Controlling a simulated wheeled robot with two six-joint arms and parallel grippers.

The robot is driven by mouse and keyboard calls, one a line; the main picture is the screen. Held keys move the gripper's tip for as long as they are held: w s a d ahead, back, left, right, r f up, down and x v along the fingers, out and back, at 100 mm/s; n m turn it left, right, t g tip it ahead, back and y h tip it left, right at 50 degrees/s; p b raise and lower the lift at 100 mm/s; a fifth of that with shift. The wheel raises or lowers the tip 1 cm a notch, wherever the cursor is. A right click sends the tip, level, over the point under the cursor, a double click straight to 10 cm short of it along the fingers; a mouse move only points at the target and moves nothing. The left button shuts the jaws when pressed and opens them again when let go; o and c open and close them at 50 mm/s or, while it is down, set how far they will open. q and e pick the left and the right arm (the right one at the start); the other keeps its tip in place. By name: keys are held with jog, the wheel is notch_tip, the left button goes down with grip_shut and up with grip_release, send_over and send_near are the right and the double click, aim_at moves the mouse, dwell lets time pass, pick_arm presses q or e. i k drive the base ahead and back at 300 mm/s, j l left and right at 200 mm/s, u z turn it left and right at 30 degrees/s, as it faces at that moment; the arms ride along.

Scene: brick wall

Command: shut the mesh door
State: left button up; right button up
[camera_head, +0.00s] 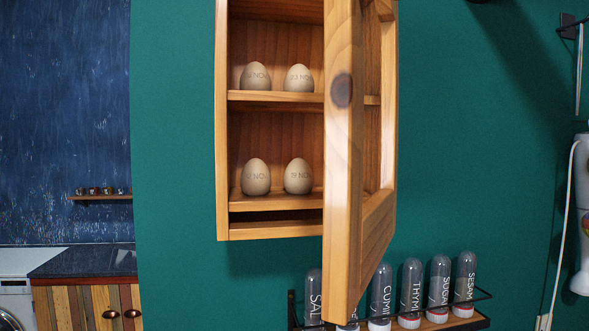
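The wooden cabinet (222,130) hangs on the green wall in the upper middle of the head view. Its wooden-framed door (341,190) stands open, swung out toward me from the cabinet's right side. I see the door nearly edge-on, with a dark round knot or knob (342,90) on its near edge. The mesh itself cannot be made out at this angle. Several egg-shaped objects (255,177) stand on the two shelves, set back inside the cabinet. Neither of my grippers shows in this view.
A wire-railed rack (470,322) with several labelled spice tubes (411,290) is on the wall below and right of the cabinet, partly behind the door's lower end. A white appliance (581,215) hangs at the far right. A counter (85,261) stands at the left.

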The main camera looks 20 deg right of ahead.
aim_at(357, 234)
jog(key=l+z, duration=0.15)
jog(key=z, duration=0.8)
